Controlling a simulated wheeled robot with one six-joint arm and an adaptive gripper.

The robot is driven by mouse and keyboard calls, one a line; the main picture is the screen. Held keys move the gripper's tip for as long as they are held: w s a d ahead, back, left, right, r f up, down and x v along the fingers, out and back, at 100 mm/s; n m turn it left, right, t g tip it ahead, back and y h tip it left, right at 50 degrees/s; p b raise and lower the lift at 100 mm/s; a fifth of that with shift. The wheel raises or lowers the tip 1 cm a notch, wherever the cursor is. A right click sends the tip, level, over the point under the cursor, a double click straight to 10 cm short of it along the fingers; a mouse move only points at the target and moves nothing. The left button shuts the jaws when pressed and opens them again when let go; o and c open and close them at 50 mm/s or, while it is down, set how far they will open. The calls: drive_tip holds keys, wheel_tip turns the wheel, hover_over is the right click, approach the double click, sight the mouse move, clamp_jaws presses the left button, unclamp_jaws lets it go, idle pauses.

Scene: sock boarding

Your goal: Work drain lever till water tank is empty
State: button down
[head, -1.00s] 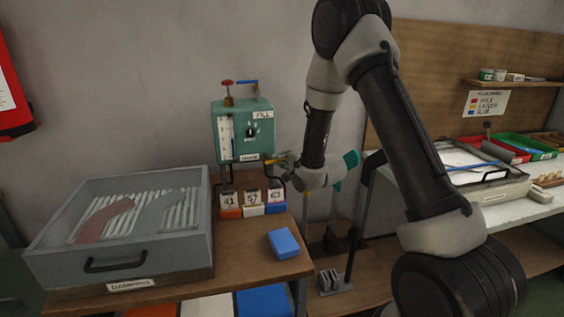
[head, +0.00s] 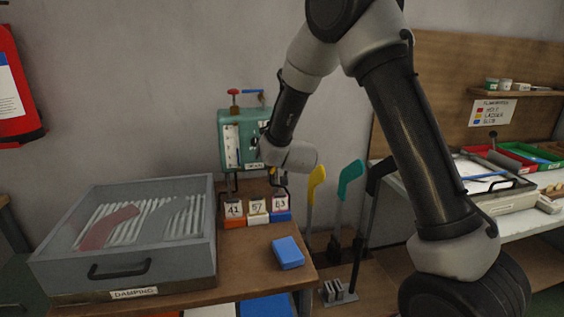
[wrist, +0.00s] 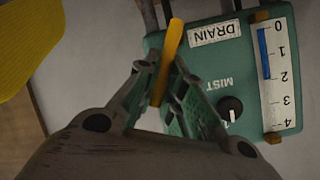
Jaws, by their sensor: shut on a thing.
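In the wrist view the tank (wrist: 240,95) appears upside down, with a DRAIN label (wrist: 214,34), a MIST knob (wrist: 230,108) and a gauge (wrist: 275,75) marked 0 to 4. The gauge's blue strip runs from 0 to about 2. My gripper (wrist: 160,78) is shut on the yellow drain lever (wrist: 173,40), with a finger on each side of it.
A grey damping box (head: 130,262) fills the bench's left. Numbered cards (head: 257,207) stand below the tank, and a blue block (head: 288,252) lies in front. Yellow (head: 316,182) and teal (head: 350,180) leg-shaped boards stand to the right, close to my wrist.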

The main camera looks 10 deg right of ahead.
drive_tip(key=shift+a+r+n+h, duration=0.15)
drive_tip(key=shift+a+n+h, duration=0.25)
drive_tip(key=shift+n, duration=0.2)
drive_tip(key=c, duration=1.5)
unclamp_jaws()
drive_tip(key=v, duration=1.2)
drive_tip(key=shift+a, duration=0.1)
